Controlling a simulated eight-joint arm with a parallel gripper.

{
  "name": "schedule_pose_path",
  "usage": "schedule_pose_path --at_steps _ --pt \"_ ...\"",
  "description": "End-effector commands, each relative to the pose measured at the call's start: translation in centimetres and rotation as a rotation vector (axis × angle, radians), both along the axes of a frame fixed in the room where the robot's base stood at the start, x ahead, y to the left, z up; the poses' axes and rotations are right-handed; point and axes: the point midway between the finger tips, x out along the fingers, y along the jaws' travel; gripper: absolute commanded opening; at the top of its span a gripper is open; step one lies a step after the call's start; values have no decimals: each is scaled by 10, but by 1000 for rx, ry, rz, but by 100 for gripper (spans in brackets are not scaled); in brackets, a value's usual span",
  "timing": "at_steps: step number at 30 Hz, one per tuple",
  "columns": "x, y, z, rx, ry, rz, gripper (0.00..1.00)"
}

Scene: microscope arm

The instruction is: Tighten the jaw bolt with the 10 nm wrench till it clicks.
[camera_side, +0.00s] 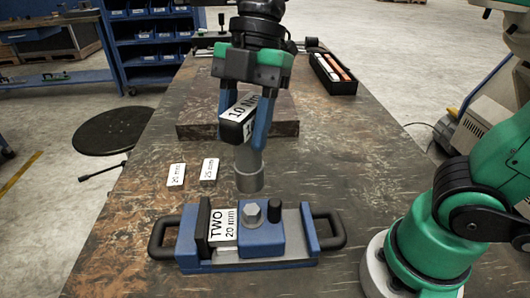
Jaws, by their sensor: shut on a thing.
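My gripper (246,125) has blue fingers and is shut on the 10 Nm wrench (237,130), a black block with white "10 Nm" labels. A grey cylindrical socket (249,170) points down below it. The jaw bolt (251,213) is a silver hex head on top of the blue vise (262,238). The socket hangs just above and slightly behind the bolt in this view, and they look apart. The vise has black side handles, a black knob (275,211) beside the bolt, and a white label reading "TWO 20 mm" (226,226).
Two small labelled blocks, "20 mm" (176,175) and "25 mm" (209,170), lie left of the wrench. A dark flat block (192,130) sits behind the gripper. A black tray (333,75) with long pieces stands at the back right.

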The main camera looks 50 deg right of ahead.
Motion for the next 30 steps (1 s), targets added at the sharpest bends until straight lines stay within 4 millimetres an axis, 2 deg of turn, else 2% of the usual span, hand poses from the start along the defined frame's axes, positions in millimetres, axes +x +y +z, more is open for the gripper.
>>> schedule_pose_path --at_steps 9,15,30 --pt "0 0 -29 0 0 -1 0" --pt "0 0 -40 0 0 -1 0" --pt "0 0 -44 0 0 -1 0"
